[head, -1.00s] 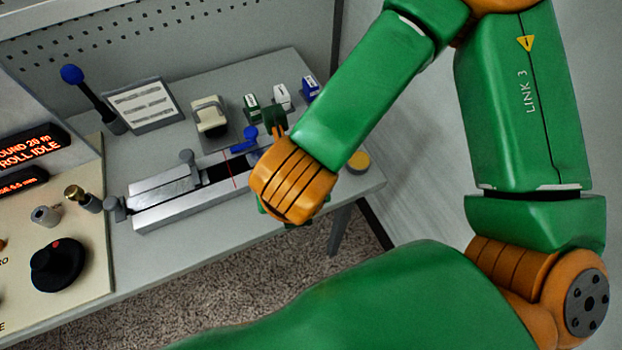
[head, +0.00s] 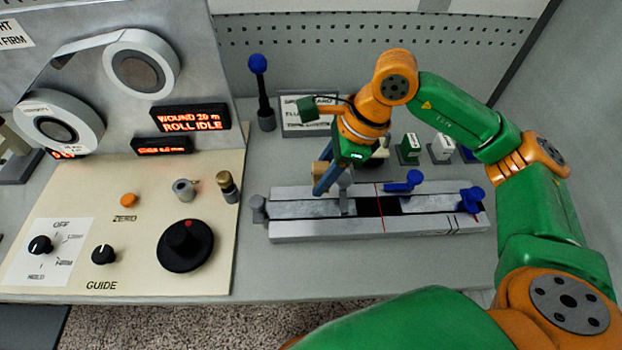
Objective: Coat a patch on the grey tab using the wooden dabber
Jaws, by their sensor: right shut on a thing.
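My right gripper (head: 323,183) points down over the left part of the metal splicing block (head: 345,231). It is shut on a small tan block-like piece (head: 319,170), which looks like the wooden dabber, mostly covered by the fingers. Its lower end is hidden, and I cannot tell whether it touches anything. A pale grey strip (head: 300,208) lies in the block's channel left of the dark gap; I cannot tell for sure whether it is the grey tab. A grey clamp (head: 347,187) stands beside the fingers. My left gripper is out of view.
Blue clamps (head: 405,182) sit on the block's right half. A blue-knobbed lever (head: 262,92) rises at the back. The knob panel (head: 140,222) is left; the bench front is clear.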

